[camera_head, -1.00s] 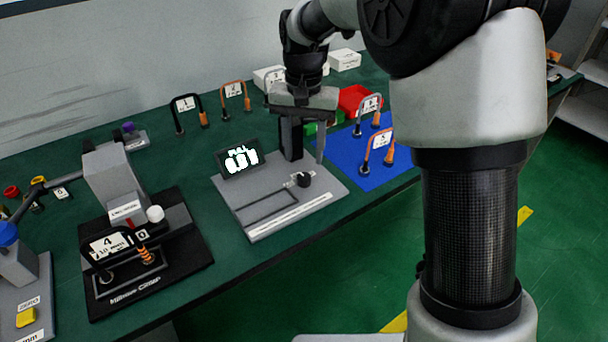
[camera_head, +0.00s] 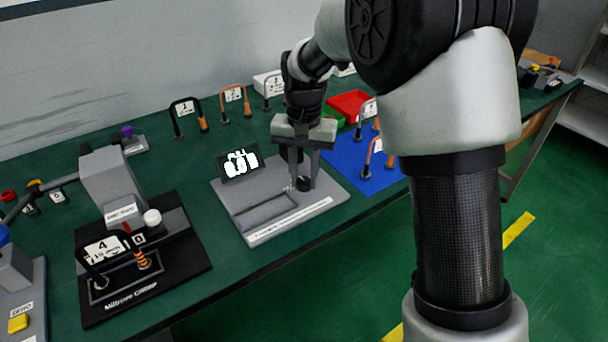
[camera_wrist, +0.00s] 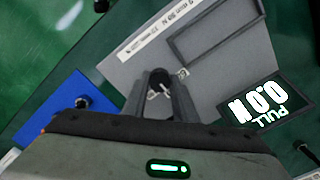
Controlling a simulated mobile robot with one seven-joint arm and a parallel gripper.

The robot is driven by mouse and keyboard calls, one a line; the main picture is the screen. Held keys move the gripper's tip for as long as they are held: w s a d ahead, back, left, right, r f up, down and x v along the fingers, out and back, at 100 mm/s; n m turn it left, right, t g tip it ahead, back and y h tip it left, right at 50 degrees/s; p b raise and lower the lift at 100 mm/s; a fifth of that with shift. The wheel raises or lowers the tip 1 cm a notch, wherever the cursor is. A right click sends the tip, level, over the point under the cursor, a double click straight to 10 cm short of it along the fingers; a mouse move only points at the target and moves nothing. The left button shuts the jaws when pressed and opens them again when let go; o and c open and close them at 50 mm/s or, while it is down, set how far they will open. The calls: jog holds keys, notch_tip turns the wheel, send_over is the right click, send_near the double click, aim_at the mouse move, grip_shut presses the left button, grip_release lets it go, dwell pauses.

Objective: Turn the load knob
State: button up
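The load knob (camera_head: 304,184) is a small black round knob on the right part of a grey test device (camera_head: 278,236). The device's screen (camera_head: 238,163) stands tilted at its back left; in the wrist view, the screen (camera_wrist: 261,101) seems to read 0.0 N and PULL. My gripper (camera_head: 304,182) points down over the knob, one finger on each side. In the wrist view, the dark knob top (camera_wrist: 159,77) sits between my fingertips, which look closed against its sides. The fingers partly hide the knob, so exact contact is hard to see.
A blue mat (camera_head: 350,175) with wire-handled pieces lies right of the device, with a red bin (camera_head: 349,104) behind. A black fixture labelled 4 (camera_head: 185,262) stands to the left. More handled pieces (camera_head: 188,116) stand along the back. The green table is clear in front.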

aim_at(304, 181)
jog(key=shift+r+m, duration=0.1)
jog(key=shift+m, duration=0.2)
jog(key=shift+r+m+p, duration=0.1)
jog(key=shift+m+p, duration=0.7)
jog(key=shift+p, duration=0.1)
jog(key=m+p, duration=0.2)
jog(key=m, duration=0.1)
jog(key=shift+m, duration=0.3)
jog(key=m+p, duration=0.3)
jog(key=m, duration=0.3)
jog(key=shift+p, duration=0.4)
jog(key=shift+w, duration=0.1)
jog(key=o, duration=1)
jog(key=shift+o, duration=0.2)
notch_tip(304, 181, up, 17)
jog(key=p, duration=0.2)
jog(key=shift+p, duration=0.3)
